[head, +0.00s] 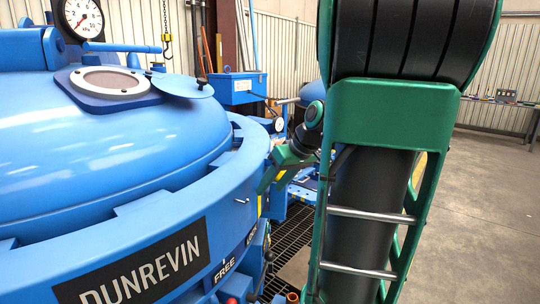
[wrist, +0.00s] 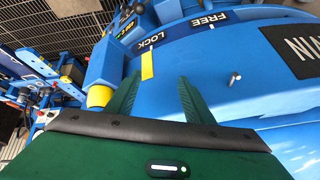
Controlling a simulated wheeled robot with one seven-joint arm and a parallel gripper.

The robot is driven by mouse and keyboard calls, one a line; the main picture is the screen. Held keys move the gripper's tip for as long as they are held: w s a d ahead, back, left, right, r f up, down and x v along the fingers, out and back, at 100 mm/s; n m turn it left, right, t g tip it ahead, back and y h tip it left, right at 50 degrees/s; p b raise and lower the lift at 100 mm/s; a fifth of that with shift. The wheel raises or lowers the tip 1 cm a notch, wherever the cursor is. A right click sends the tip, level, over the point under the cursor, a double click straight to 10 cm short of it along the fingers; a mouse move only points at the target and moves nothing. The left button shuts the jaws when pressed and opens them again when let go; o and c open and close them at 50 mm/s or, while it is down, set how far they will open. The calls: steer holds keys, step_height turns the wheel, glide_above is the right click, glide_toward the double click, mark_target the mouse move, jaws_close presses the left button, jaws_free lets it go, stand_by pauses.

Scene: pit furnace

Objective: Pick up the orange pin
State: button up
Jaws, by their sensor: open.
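No part that I can surely name as the orange pin shows in either view. A small orange-brown round part (head: 292,297) shows at the bottom edge of the head view; I cannot tell whether it is the pin. My gripper (wrist: 159,77) is open and empty in the wrist view, its two green fingers spread over the blue rim (wrist: 205,65) near a yellow mark. In the head view its green fingers show beside the rim, partly hidden by my arm. A yellow cylindrical part (wrist: 100,96) lies just left of the fingers.
A small silver peg (wrist: 236,77) sticks out of the rim right of my fingers; it also shows in the head view (head: 241,201). The domed blue lid (head: 90,150) fills the left. A blue box (head: 238,88) stands behind. Open floor (head: 490,190) lies right.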

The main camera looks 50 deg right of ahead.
steer(key=d+r+n+t, duration=0.3)
steer(key=d+r+t, duration=0.3)
steer(key=d+r, duration=0.6)
steer(key=x, duration=0.7)
steer(key=d+f+x, duration=0.1)
steer(key=x, duration=0.2)
steer(key=shift+w+d+f, duration=0.1)
steer(key=shift+f, duration=0.15)
steer(key=shift+c, duration=0.3)
jaws_close()
